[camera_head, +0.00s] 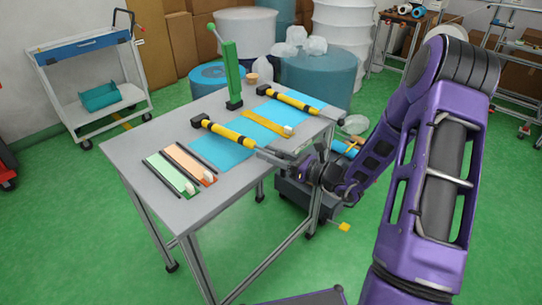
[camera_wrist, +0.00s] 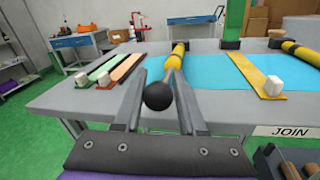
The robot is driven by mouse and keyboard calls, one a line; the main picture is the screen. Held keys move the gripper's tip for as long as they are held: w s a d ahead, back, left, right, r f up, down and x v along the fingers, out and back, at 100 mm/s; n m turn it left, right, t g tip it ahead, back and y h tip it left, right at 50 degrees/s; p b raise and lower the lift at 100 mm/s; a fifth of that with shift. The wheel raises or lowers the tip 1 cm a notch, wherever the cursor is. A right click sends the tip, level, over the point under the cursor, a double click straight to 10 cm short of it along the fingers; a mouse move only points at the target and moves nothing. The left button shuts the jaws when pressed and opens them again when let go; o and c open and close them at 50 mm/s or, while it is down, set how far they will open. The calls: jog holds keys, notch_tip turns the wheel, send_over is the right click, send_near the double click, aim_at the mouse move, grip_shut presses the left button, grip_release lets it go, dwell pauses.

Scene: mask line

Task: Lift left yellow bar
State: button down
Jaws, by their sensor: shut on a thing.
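The left yellow bar (camera_head: 228,132) has black bands and lies low across the blue mat, its far end at a black block (camera_head: 200,121). In the wrist view the bar (camera_wrist: 178,58) points away from me, with a black ball (camera_wrist: 158,96) at its near end. My gripper (camera_head: 270,154) is at that near end, over the table's right edge. In the wrist view the fingers of my gripper (camera_wrist: 158,88) stand on either side of the ball and are shut on it. Whether the bar is raised at all is hard to tell.
The grey table (camera_head: 125,152) holds a blue mat (camera_head: 205,158), a yellow strip (camera_head: 262,125) with a white block, and a second yellow bar (camera_head: 288,99). A green upright lever (camera_head: 231,72) stands behind. Green (camera_head: 168,174) and orange (camera_head: 190,163) strips lie at left.

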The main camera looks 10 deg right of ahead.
jog(key=shift+a+r, duration=0.35)
jog(key=shift+r, duration=0.2)
jog(key=c, duration=0.6)
grip_release()
jog(key=shift+d+f, duration=0.1)
jog(key=shift+d, duration=0.05)
jog(key=shift+s+d, duration=0.15)
jog(key=v, duration=1.7)
